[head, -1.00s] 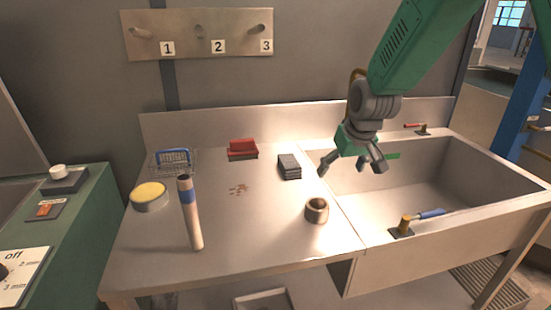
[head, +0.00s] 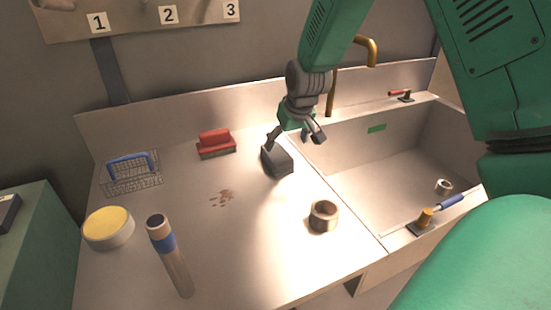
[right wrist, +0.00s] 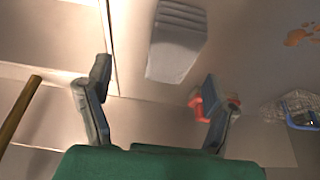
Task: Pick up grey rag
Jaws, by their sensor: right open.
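The grey rag (head: 278,160) is a dark grey folded stack lying on the steel counter beside the sink, near its left edge. In the right wrist view the rag (right wrist: 177,42) shows as a paler folded block beyond the fingertips, between their lines. My right gripper (head: 293,140) is open and empty, above and close to the rag. One fingertip overlaps the rag in the head view. In the right wrist view my right gripper's two fingers (right wrist: 156,75) are spread apart, with nothing between them. My left gripper is not in view.
The sink (head: 400,165) lies right, with a tall brass faucet (head: 332,90).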

